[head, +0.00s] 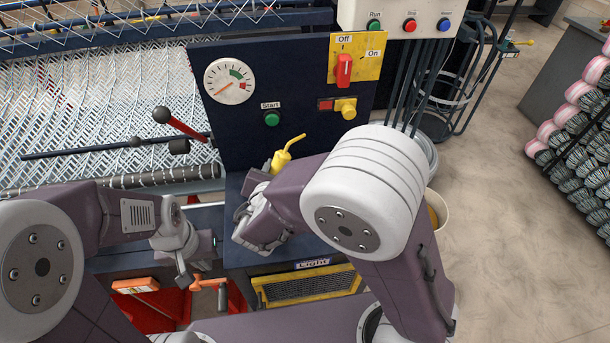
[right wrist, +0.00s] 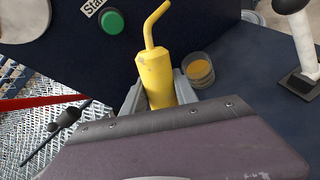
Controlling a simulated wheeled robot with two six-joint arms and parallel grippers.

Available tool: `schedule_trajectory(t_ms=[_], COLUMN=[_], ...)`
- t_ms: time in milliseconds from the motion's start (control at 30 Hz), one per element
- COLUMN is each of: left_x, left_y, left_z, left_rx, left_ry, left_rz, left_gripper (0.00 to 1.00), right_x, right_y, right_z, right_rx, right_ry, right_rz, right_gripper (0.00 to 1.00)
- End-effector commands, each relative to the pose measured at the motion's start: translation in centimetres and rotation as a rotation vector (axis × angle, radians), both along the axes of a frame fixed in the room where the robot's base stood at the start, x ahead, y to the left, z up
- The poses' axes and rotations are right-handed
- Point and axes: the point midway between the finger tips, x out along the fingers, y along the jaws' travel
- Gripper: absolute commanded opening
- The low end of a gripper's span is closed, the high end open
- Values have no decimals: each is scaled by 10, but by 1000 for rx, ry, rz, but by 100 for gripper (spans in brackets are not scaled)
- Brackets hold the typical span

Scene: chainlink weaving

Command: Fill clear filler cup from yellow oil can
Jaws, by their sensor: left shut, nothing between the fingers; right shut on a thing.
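The yellow oil can (right wrist: 155,75), with a bent spout, stands between the fingers of my right gripper (right wrist: 158,98), which is shut on it. In the head view only the top and spout of the can (head: 282,159) show beside my right gripper; my arm hides the rest. The clear filler cup (right wrist: 197,69) is just right of the can in the right wrist view, with amber liquid visible in it. I cannot tell whether they touch. The cup is hidden in the head view. My left gripper (head: 184,274) is shut and empty, at the left of the dark cabinet.
A dark panel carries a gauge (head: 230,81), a green Start button (head: 272,118), a red switch (head: 344,70) and a yellow knob (head: 346,107). A red lever (head: 186,125) sticks out at the left. A white post with a black base (right wrist: 303,45) stands right of the cup.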

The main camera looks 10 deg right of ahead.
Motion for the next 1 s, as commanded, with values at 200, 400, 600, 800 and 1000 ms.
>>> schedule_trajectory(t_ms=[200,400,600,800,1000], left_x=[0,0,0,0,0], left_y=[0,0,0,0,0], left_z=[9,25,40,54,53], left_rx=[0,0,0,0,0], left_ry=[0,0,0,0,0], left_rz=[0,0,0,0,0], left_gripper=[0,0,0,0,0], right_x=[0,0,0,0,0], right_y=[0,0,0,0,0], right_z=[11,32,51,70,70], right_rx=[1,2,2,1,1], right_ry=[-1,-2,0,-1,-1], right_rz=[0,0,-1,0,0], right_gripper=[0,0,0,0,0])
